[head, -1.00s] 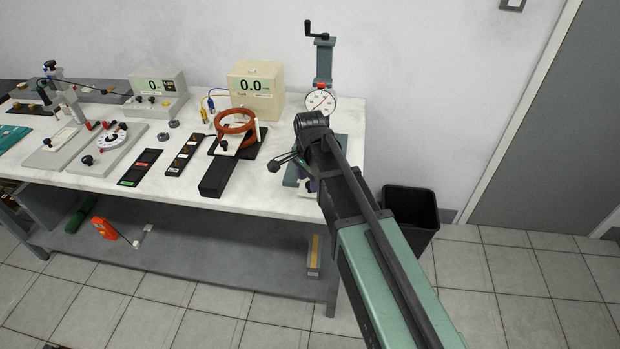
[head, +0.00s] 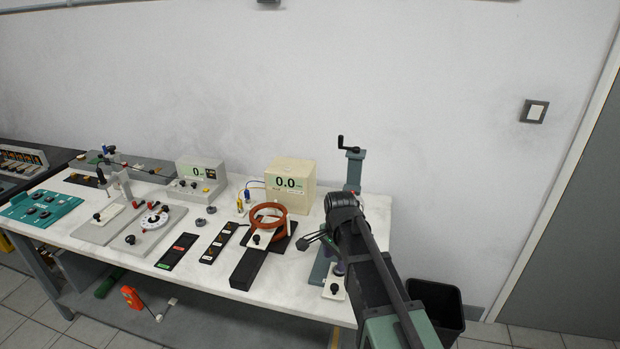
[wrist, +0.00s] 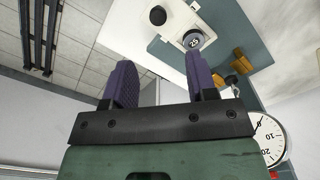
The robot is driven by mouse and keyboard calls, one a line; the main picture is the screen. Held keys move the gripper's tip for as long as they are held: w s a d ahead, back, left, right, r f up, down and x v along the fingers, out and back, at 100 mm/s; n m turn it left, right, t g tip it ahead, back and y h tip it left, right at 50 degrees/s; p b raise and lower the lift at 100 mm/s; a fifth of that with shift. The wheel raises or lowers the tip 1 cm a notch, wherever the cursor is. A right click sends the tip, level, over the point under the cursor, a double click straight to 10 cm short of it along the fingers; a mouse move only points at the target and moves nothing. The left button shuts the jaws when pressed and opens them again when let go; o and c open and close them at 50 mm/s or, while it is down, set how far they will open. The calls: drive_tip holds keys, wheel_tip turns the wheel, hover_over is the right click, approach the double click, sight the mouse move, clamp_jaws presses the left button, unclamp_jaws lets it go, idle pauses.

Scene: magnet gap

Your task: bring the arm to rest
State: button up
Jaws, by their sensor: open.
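My arm reaches in from the lower right of the head view, its dark wrist in front of the crank stand (head: 353,170) at the table's right end. My gripper (wrist: 160,75) shows in the wrist view with two purple ridged fingers apart and nothing held between them. Beyond the fingers are a pale plate with a black knob (wrist: 158,15) and a round part marked 25 (wrist: 193,39). The right finger appears close to the marked part; I cannot tell whether they touch. The stand's dial (wrist: 267,139) is at the right of the wrist view and hidden in the head view.
The white table (head: 215,273) holds a copper-coloured coil (head: 269,222), a cream meter box (head: 290,183) reading 0.0, a grey display box (head: 200,178) and several small panels. A black bin (head: 437,311) stands on the floor right of the table.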

drive_tip(key=s+d+n, duration=0.4)
drive_tip(key=s+n, duration=0.8)
drive_tip(key=s, duration=0.4)
drive_tip(key=shift+s, duration=0.15)
